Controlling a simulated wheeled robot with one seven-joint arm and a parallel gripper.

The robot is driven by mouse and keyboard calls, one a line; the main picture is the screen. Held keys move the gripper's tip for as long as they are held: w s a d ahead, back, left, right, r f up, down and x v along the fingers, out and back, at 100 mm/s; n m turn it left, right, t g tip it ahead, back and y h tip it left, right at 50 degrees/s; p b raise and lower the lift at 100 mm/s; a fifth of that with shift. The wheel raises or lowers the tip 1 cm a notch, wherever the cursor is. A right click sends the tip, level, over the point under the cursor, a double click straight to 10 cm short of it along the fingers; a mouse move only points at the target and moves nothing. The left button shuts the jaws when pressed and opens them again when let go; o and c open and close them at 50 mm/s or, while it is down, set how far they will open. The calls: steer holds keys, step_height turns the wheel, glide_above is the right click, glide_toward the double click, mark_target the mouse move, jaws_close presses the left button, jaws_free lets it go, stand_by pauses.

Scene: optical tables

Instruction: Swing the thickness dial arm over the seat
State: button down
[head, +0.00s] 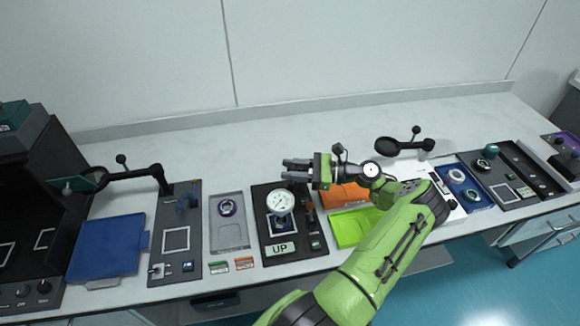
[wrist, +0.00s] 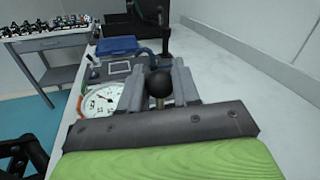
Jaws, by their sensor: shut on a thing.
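The thickness dial (head: 280,202) is a round white gauge on the black station (head: 266,236). In the head view it covers the upper part of the seat (head: 283,233), a light-outlined square; I cannot tell whether it is centred above it. A plate below reads "UP" (head: 280,248). My gripper (head: 286,169) is behind the dial, pointing left. In the wrist view the dial (wrist: 101,101) shows left of the fingers. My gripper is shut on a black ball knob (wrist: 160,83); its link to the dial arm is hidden.
Left of the station are a grey tray (head: 228,238) with a ring, and a black panel with a dark swing arm (head: 130,175). Orange (head: 345,194) and green (head: 347,228) trays lie right, partly under my arm. The bench behind is clear.

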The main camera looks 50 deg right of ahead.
steer(key=shift+r, duration=0.1)
stand_by(0.3)
steer(key=c, duration=0.9)
jaws_free()
steer(key=shift+s, duration=0.1)
steer(key=shift+o, duration=0.2)
steer(key=b+v, duration=0.1)
steer(key=v, duration=1.5)
steer(key=shift+b, duration=0.4)
step_height(320, 180, up, 5)
steer(key=p, duration=0.4)
